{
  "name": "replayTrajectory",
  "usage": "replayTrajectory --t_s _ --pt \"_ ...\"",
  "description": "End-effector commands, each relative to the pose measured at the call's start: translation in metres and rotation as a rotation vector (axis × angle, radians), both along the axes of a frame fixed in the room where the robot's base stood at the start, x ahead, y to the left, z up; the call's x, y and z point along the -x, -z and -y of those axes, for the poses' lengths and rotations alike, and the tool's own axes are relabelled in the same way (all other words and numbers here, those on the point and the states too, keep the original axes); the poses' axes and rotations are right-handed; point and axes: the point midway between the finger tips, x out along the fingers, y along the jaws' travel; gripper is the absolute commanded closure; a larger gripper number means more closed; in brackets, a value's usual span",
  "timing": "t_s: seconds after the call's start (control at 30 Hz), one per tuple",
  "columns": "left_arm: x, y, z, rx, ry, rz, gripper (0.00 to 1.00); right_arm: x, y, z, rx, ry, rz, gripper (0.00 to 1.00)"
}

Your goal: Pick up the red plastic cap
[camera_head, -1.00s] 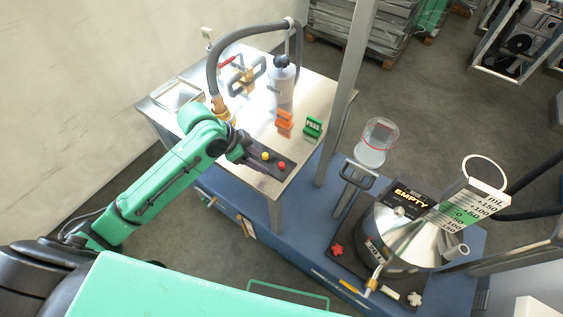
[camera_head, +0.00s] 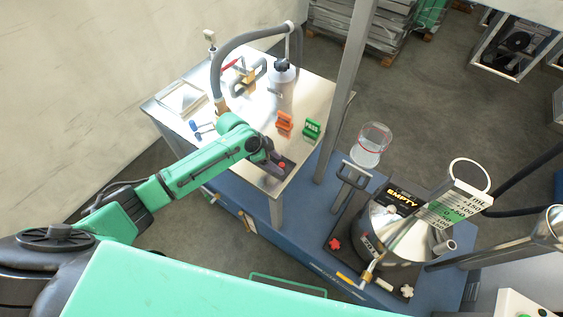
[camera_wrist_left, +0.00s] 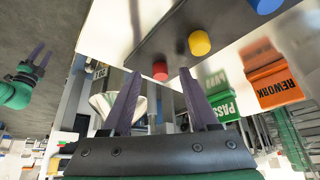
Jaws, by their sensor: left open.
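The red plastic cap (camera_head: 282,165) lies on a dark strip on the steel table; it also shows in the left wrist view (camera_wrist_left: 160,70), just beyond my fingertips. A yellow cap (camera_wrist_left: 200,42) and a blue cap (camera_wrist_left: 264,4) lie on the same strip. My left gripper (camera_wrist_left: 158,84) is open and empty, its purple fingers apart and pointing toward the red cap, which appears between them. In the head view, my left forearm and wrist hide the yellow and blue caps. A small green gripper with purple fingers (camera_wrist_left: 38,60), apparently my right, shows in the wrist view; its opening is unclear.
An orange REWORK sign (camera_head: 285,120) and a green PASS sign (camera_head: 312,128) stand close beside the strip. A steel post (camera_head: 345,110) rises right of the table (camera_head: 215,80). A vessel labelled EMPTY (camera_head: 385,225) stands further right.

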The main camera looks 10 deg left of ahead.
Motion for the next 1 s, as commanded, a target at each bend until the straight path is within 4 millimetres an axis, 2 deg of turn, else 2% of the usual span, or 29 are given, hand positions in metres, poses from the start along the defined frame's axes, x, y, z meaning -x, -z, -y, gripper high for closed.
replayTrajectory --t_s 0.23,0.27,0.3,0.4,0.8,0.93,1.0 --pt "-0.001 0.006 0.003 -0.001 0.0 0.001 0.4 0.0 -0.001 0.002 0.003 0.0 0.0 0.5" --pt "-0.001 0.006 0.003 -0.001 0.0 0.001 0.47 0.0 -0.001 0.002 0.003 0.0 0.0 0.5" --pt "-0.001 0.006 0.003 -0.001 0.0 0.001 0.63 0.0 -0.001 0.002 0.003 0.0 0.0 0.5" --pt "-0.001 0.006 0.003 -0.001 0.0 0.001 1.0 0.0 -0.001 0.003 0.003 0.001 0.0 0.5" --pt "-0.002 0.002 0.002 0.0 -0.001 0.002 1.0 0.0 0.0 0.002 0.003 0.001 0.0 0.5" --pt "-0.002 -0.015 0.003 0.0 0.001 0.005 1.0 0.001 0.004 0.002 0.003 0.0 0.0 0.5" --pt "-0.003 -0.033 0.002 -0.001 0.001 0.008 1.0 0.001 0.008 0.002 0.002 0.0 -0.001 0.5"
